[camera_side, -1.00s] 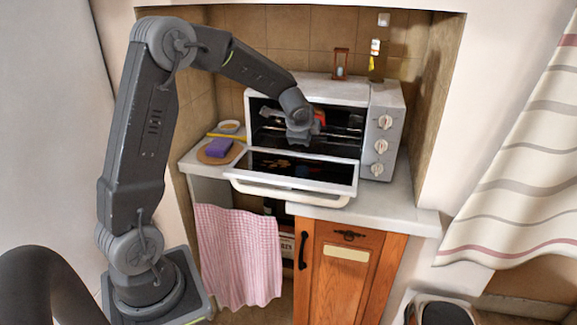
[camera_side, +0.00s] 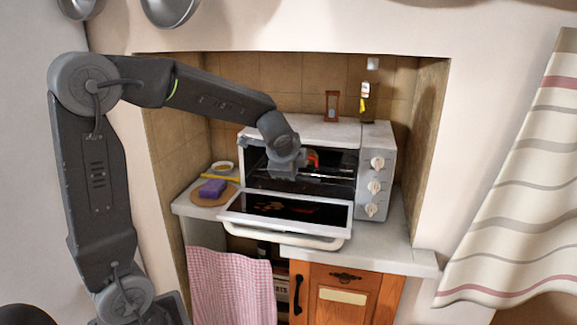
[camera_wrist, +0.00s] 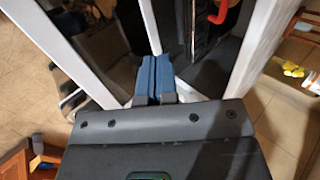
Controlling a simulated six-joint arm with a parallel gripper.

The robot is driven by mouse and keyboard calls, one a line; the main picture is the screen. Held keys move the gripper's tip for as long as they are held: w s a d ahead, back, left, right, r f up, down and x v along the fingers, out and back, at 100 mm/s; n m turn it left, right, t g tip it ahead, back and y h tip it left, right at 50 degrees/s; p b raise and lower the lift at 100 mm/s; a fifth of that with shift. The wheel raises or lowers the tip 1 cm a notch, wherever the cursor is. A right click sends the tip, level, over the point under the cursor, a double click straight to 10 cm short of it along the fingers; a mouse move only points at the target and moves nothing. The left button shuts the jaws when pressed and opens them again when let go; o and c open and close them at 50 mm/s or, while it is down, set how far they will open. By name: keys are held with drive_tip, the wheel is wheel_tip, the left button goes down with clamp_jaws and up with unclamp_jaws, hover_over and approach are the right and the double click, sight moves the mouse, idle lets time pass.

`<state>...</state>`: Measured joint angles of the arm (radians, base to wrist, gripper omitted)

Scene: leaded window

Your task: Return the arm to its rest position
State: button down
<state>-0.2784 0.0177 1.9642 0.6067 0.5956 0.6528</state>
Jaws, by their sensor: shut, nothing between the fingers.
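My gripper (camera_side: 287,160) is in front of the opening of a white toaster oven (camera_side: 376,140), above its lowered door (camera_side: 290,209). In the wrist view the two blue fingers (camera_wrist: 154,75) are pressed together with nothing between them. A red thing (camera_side: 312,159) shows inside the oven just beyond the gripper; it also shows as a red curved piece in the wrist view (camera_wrist: 222,10). My arm reaches in from the left, raised above the counter.
The oven stands on a pale counter (camera_side: 398,250) in a tiled niche. A purple sponge (camera_side: 212,188) on a round board, a small bowl (camera_side: 222,167), an hourglass (camera_side: 332,105) and a small bottle (camera_side: 364,100) are around it. A checked towel (camera_side: 232,285) hangs below. Open space lies above the oven.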

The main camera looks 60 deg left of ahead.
drive_tip(key=s+d+r+n+h, duration=0.1)
drive_tip(key=s+d+n+h, duration=0.4)
drive_tip(key=s+d, duration=1.3)
drive_tip(key=s+n, duration=0.2)
drive_tip(key=n, duration=0.2)
drive_tip(key=shift+s+h, duration=0.15)
drive_tip(key=shift+h, duration=0.25)
drive_tip(key=c, duration=1.9)
unclamp_jaws()
